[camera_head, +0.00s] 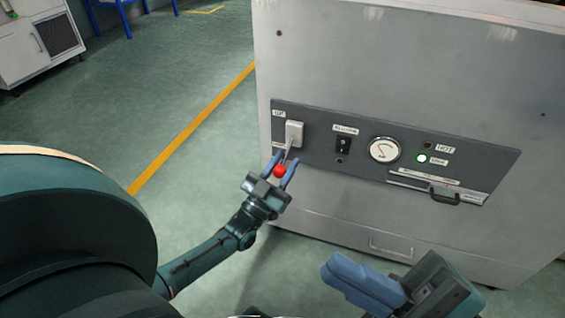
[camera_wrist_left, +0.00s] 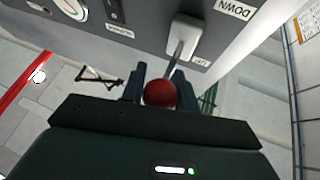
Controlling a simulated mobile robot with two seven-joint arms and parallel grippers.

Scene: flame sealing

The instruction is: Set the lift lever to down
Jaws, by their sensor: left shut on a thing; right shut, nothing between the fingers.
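The lift lever has a red ball knob (camera_head: 279,171) on a thin metal rod. The rod comes out of a light grey housing (camera_head: 294,133) at the left end of the dark control panel and slopes downward to the knob. My left gripper (camera_head: 280,170) has its blue fingers shut on the red knob. In the left wrist view the knob (camera_wrist_left: 160,93) sits between the fingers, with the rod running up to the housing (camera_wrist_left: 184,37). A DOWN label (camera_wrist_left: 237,9) appears upside down beside the housing. My right gripper (camera_head: 350,281) is shut and empty, low in front of the machine.
A drawer handle (camera_head: 390,247) is lower down. Green floor (camera_head: 200,80) lies open to the left.

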